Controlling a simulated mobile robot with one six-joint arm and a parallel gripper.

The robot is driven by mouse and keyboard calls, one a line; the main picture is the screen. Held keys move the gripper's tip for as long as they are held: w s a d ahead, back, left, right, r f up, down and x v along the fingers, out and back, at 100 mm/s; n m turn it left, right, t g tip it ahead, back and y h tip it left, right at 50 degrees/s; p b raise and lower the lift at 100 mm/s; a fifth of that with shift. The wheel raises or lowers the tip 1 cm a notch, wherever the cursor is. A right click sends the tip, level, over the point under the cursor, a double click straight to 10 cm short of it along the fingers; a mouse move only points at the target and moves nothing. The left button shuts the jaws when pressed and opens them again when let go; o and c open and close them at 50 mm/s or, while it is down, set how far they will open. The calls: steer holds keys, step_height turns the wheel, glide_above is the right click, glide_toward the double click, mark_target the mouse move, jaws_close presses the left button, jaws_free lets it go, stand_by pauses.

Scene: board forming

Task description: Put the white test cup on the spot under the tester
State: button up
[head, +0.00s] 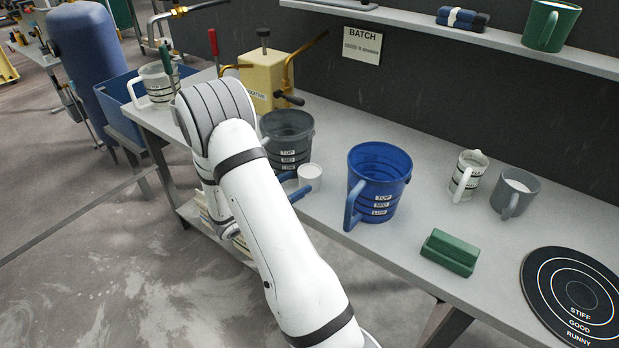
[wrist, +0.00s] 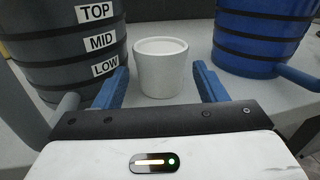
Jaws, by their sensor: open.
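The white test cup (head: 311,174) stands upright on the bench between the dark grey bucket and the blue bucket. It also shows in the wrist view (wrist: 160,70), between my two blue fingers. My gripper (head: 299,184) is open and low at the bench, with a finger on each side of the cup and a visible gap to each. A black round mat (head: 540,280) with rings marked STIFF, GOOD and RUNNY lies at the right end. I cannot tell which thing is the tester; its spot is not clearly visible.
The grey bucket (head: 287,132) and blue bucket (head: 378,180) stand close on either side. A yellow device (head: 262,80) with levers is behind my arm. A green block (head: 449,252), a white jug (head: 468,175) and a grey mug (head: 514,192) stand to the right.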

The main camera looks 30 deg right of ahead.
mark_target(301, 179)
steer(key=d, duration=0.3)
steer(key=shift+w+d+r+p, duration=0.15)
steer(key=shift+d+r+p, duration=0.05)
steer(key=shift+d+p, duration=0.2)
steer(key=shift+c, duration=0.6)
steer(key=c, duration=0.8)
steer(key=shift+o, duration=0.2)
